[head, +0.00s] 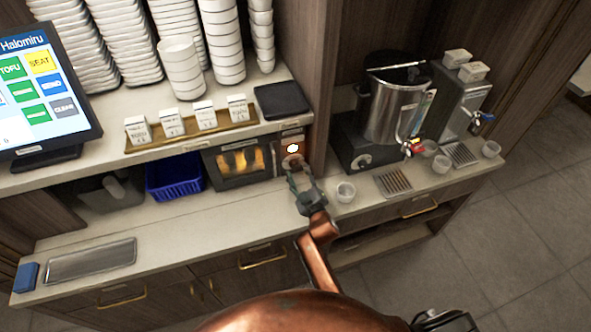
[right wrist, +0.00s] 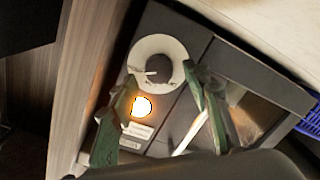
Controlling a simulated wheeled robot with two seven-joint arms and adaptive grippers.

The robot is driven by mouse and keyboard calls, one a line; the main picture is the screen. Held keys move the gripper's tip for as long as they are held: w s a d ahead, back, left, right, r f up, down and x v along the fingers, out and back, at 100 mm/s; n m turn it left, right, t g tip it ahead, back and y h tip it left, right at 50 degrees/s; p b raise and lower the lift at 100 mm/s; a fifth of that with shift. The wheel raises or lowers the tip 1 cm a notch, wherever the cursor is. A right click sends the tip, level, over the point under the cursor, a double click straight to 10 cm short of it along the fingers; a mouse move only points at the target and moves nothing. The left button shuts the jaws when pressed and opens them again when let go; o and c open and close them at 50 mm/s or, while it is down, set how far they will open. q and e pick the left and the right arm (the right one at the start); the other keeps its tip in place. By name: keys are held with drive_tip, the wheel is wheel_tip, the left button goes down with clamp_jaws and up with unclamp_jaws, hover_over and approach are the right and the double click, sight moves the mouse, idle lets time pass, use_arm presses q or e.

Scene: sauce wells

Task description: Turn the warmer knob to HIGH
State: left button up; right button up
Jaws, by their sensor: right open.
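The warmer (head: 240,163) is a dark box with a lit orange window under the shelf. In the right wrist view the knob (right wrist: 159,68) is a dark round cap on a pale dial, with a white mark pointing left in the picture. My right gripper (head: 302,183) is open in front of the panel. In the wrist view its green fingers (right wrist: 160,78) stand on either side of the knob's near side; I cannot tell whether they touch it. The dial markings are not legible.
A wooden post (head: 322,90) rises just right of the panel. A small clear cup (head: 346,192) stands on the counter right of my gripper. A steel urn (head: 396,105) is farther right. A blue basket (head: 174,177) sits left of the warmer.

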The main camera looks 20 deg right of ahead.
drive_tip(key=s, duration=1)
drive_tip(key=shift+s+d+r, duration=0.25)
drive_tip(key=shift+d, duration=0.1)
